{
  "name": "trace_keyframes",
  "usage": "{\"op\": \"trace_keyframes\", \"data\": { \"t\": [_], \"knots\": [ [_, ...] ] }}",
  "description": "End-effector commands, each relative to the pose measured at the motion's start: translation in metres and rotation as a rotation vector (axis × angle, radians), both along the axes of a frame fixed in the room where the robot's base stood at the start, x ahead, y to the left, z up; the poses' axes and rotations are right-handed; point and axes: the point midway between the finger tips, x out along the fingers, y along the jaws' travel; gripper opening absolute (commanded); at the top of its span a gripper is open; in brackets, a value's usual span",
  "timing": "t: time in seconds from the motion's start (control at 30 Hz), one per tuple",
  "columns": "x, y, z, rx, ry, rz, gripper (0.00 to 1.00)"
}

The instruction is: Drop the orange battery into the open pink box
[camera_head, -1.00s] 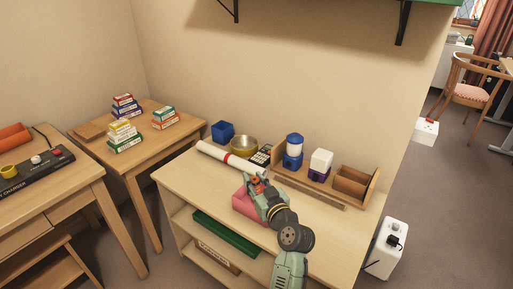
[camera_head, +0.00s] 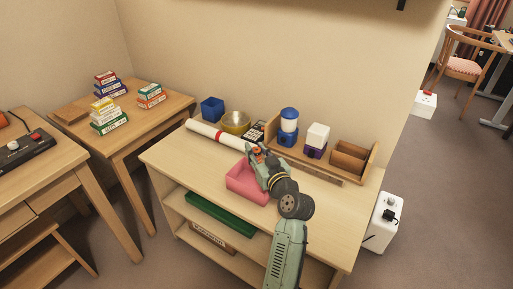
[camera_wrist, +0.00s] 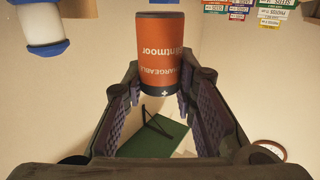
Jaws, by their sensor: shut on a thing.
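The pink box sits open on the wooden bench (camera_head: 325,215). My arm hides its right side and part of its inside. The height of the battery above the box is hard to tell.
A wooden organiser (camera_head: 352,158) with a blue-lidded jar (camera_head: 289,120) stands at the back. The bench front right is clear.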

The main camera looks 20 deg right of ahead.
Motion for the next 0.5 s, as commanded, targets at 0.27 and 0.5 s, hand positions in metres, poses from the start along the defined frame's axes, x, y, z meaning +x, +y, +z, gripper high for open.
{"op": "trace_keyframes", "data": {
  "t": [0.27,0.5],
  "knots": [
    [-0.0001,-0.0001,-0.0003,0.0,-0.002,0.0,0.27],
    [-0.0001,-0.0001,-0.0003,0.0,-0.001,0.0,0.43]
  ]
}}
